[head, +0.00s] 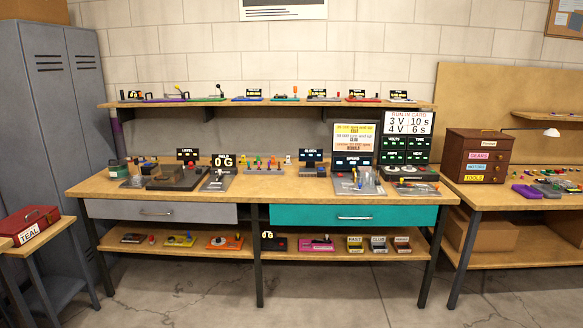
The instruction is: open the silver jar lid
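No silver jar lid can be made out for certain at this distance. A small greenish container (118,169), possibly a jar, stands at the left end of the workbench top (95,186). A slim upright object with a reddish part (136,171) is just right of it. Whether the container has a lid, and whether that lid is silver, is too small to tell. Neither of my grippers is in the head view.
The workbench carries several devices and signs, with a grey drawer (160,212) and a teal drawer (355,218) below, both shut. A red toolbox (28,226) is at left. A brown drawer cabinet (478,155) stands on the right table. The foreground floor is clear.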

